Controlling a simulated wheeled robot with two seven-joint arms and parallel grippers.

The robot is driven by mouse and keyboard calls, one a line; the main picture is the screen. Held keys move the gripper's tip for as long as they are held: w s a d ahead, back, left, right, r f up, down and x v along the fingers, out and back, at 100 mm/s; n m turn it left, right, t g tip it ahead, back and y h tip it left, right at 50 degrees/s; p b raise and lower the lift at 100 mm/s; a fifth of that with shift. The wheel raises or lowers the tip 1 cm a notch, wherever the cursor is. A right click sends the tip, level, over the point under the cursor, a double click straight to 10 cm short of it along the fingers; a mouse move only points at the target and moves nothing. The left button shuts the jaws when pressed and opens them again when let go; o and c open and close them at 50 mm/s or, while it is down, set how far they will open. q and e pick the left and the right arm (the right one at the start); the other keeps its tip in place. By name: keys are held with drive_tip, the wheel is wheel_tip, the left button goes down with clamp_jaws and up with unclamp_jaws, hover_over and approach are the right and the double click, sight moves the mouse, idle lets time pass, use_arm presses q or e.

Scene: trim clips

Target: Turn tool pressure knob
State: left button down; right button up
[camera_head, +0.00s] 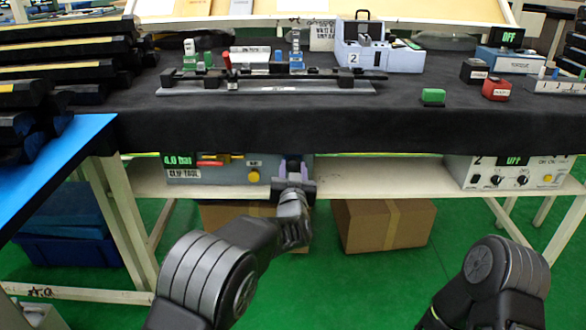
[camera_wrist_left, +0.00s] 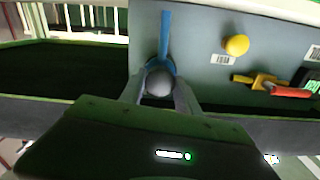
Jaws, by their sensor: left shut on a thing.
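The grey clip tool unit (camera_head: 225,177) sits on the shelf under the bench, with a green display reading about 4.0 bar and a "CLIP TOOL" label. My left gripper (camera_head: 293,172) is at the right end of its front. In the left wrist view the fingers (camera_wrist_left: 160,90) are shut on a round grey knob (camera_wrist_left: 159,82) on the unit's panel (camera_wrist_left: 200,60). A blue ring and blue strip (camera_wrist_left: 165,35) show behind the knob. In the head view my gripper hides the knob. My right arm shows at the lower right, its gripper out of frame.
A yellow button (camera_wrist_left: 236,45) and a red and yellow lever (camera_wrist_left: 285,90) are on the same panel. A second unit (camera_head: 500,174), its display reading OFF, stands right on the shelf (camera_head: 390,180). The bench edge (camera_head: 350,138) overhangs. A cardboard box (camera_head: 365,225) is below.

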use_arm(q)
drive_tip(key=shift+r+m+p, duration=0.15)
drive_tip(key=shift+m+p, duration=0.75)
drive_tip(key=shift+m, duration=0.3)
drive_tip(key=m+p, duration=0.1)
drive_tip(key=m, duration=0.1)
drive_tip(key=shift+m, duration=0.3)
drive_tip(key=shift+m+p, duration=0.75)
drive_tip(key=shift+m, duration=0.45)
drive_tip(key=shift+m+p, duration=0.35)
drive_tip(key=shift+m, duration=0.75)
drive_tip(key=c, duration=0.9)
unclamp_jaws()
